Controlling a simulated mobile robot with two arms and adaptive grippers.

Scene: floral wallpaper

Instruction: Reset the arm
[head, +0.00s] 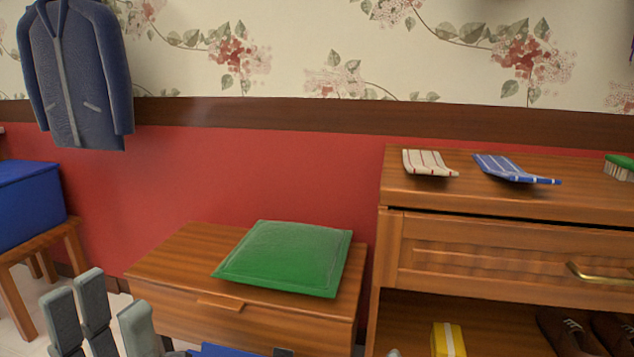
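My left gripper (107,298) shows at the bottom left, in front of the low wooden cabinet. Its grey fingers point up and stand apart, with nothing between them. The lower part of this gripper and its arm are cut off by the picture's bottom edge. My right gripper is not in the head view.
A green cushion (287,258) lies on the low cabinet (172,262). A taller dresser (480,197) at right carries two striped cloths (428,163) and a green brush (620,167). A blue box (28,205) sits on a stool at left, below a hanging jacket (78,72).

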